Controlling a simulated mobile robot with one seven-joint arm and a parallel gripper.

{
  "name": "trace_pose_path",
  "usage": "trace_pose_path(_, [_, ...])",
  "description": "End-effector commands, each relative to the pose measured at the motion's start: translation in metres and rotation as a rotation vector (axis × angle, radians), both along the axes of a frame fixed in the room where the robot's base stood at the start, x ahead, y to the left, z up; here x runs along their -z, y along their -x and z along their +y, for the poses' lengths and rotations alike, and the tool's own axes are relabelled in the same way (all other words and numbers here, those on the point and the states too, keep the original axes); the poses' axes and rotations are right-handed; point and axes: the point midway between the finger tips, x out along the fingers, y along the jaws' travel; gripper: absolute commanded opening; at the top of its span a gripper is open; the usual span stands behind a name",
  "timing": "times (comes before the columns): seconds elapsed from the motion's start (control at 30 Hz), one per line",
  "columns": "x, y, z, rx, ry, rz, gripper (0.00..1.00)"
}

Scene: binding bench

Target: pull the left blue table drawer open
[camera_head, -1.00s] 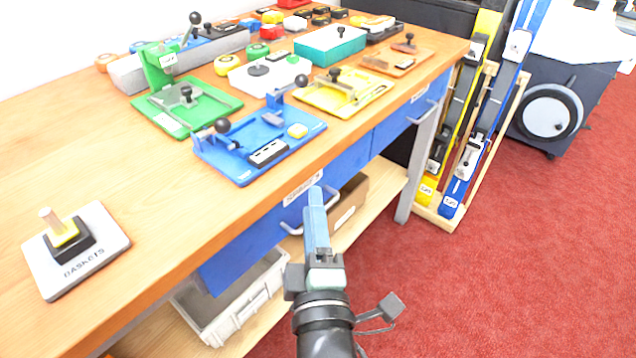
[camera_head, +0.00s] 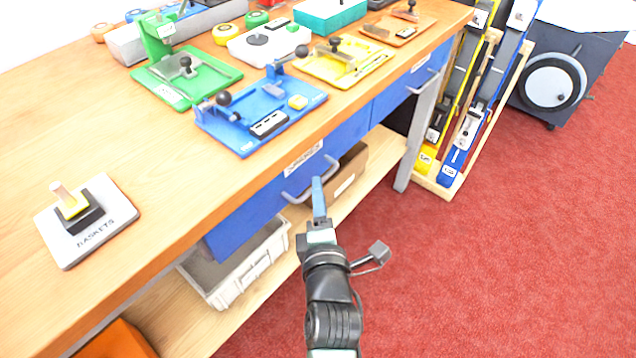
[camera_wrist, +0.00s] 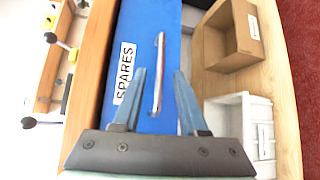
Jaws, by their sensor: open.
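The left blue drawer (camera_head: 250,215) is under the front edge of the workbench and looks closed. It carries a white label reading SPARES (camera_wrist: 124,72) and a grey bar handle (camera_head: 297,192). I cannot tell whether the fingertips reach past the bar. Nothing is held.
A second blue drawer (camera_head: 395,92) is to the right. Below, the shelf holds a white crate (camera_head: 240,275) and a cardboard box (camera_head: 348,172). Red carpet (camera_head: 480,270) in front is clear.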

Motion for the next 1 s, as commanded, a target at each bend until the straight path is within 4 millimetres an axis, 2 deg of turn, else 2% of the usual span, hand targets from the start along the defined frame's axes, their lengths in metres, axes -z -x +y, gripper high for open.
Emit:
trace_pose_path(0.1, [0.002, -0.018, -0.001, 0.001, 0.001, -0.002, 0.42])
trace_pose_path(0.27, [0.004, -0.032, -0.001, 0.001, 0.001, -0.002, 0.42])
trace_pose_path(0.63, [0.005, -0.037, 0.000, 0.000, 0.000, 0.000, 0.42])
trace_pose_path(0.67, [0.005, -0.037, 0.000, 0.000, 0.000, 0.000, 0.40])
trace_pose_path(0.8, [0.005, -0.037, 0.000, 0.000, 0.000, 0.000, 0.15])
trace_pose_path(0.9, [0.005, -0.037, 0.000, 0.000, 0.000, 0.000, 0.00])
trace_pose_path(1.0, [0.005, -0.037, 0.000, 0.000, 0.000, 0.000, 0.00])
